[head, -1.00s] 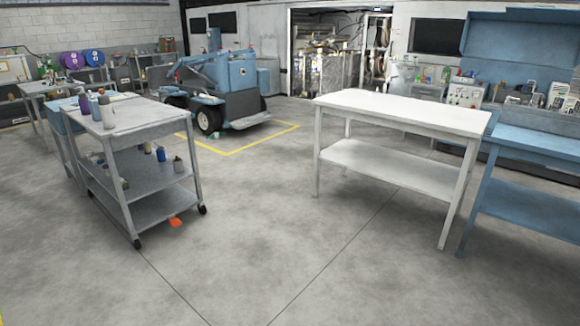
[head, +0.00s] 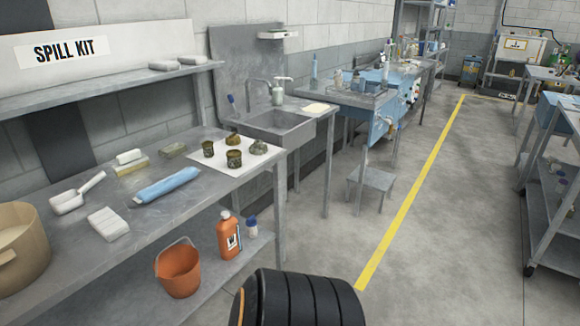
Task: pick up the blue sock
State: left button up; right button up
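A long blue sock-like roll (head: 166,186), the blue sock, lies on the grey metal table (head: 165,220) at the left, under the spill kit sign. It lies slantwise near the table's front edge, with nothing on top of it. Neither of my grippers shows in the head view.
On the same table are a white scoop (head: 77,193), white pads (head: 108,223), a tan tub (head: 18,250) and several dark green items on a white sheet. An orange bucket (head: 178,268) and orange bottle (head: 229,236) stand below. A black ribbed object (head: 305,298) is at the bottom.

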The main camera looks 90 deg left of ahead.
aim_at(147, 195)
jog(key=u, duration=3.6)
jog(key=i, duration=0.2)
